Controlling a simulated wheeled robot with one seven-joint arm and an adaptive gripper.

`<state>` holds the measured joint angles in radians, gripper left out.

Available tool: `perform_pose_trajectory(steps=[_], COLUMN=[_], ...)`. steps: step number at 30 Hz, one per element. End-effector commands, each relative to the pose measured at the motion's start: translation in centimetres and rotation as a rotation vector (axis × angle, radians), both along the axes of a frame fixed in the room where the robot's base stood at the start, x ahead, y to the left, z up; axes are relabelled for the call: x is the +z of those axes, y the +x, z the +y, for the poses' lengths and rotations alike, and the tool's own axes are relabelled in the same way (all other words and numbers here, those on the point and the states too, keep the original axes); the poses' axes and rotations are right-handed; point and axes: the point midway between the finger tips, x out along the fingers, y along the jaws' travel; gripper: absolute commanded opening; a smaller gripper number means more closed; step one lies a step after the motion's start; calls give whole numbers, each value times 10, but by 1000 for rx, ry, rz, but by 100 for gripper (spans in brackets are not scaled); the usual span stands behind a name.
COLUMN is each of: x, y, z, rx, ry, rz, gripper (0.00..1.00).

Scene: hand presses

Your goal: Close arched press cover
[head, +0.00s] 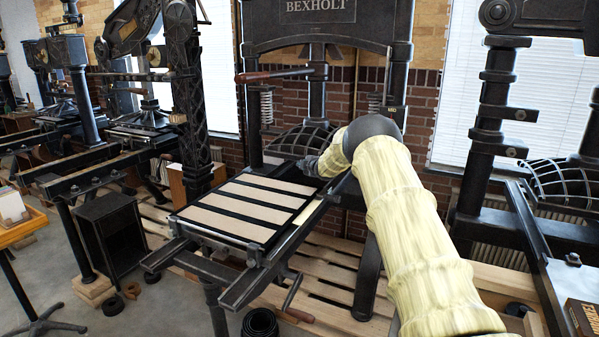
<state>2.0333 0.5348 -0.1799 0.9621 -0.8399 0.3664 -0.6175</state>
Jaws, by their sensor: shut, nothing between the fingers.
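The press marked BEXHOLT (320,6) stands in the middle of the head view. Its arched cover (300,139), a dark curved lattice, stands raised at the back of the bed, under the press's upper frame. The flat bed (243,208) in front has cream strips between black bars and lies uncovered. My arm reaches in from the lower right. My gripper (307,167) is small and dark, shut and empty, at the bed's back right, just below the arched cover. I cannot tell whether it touches the cover; my wrist hides part of that area.
A wood-handled lever (272,75) sticks out left above the cover. A crank handle (293,300) hangs below the bed's rails. Another press with a lattice cover (562,180) stands at right, and more presses stand at left. Wooden pallets (335,272) lie underneath.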

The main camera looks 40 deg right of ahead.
Motion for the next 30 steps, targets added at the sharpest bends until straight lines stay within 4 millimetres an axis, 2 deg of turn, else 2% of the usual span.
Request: perform_pose_trajectory(steps=[12, 18, 30], x=[34, 42, 44], y=[-29, -37, -38], z=[-15, -19, -19], rx=[0, 1, 1], ry=[1, 0, 0], rz=[-2, -1, 0], gripper=[0, 0, 0])
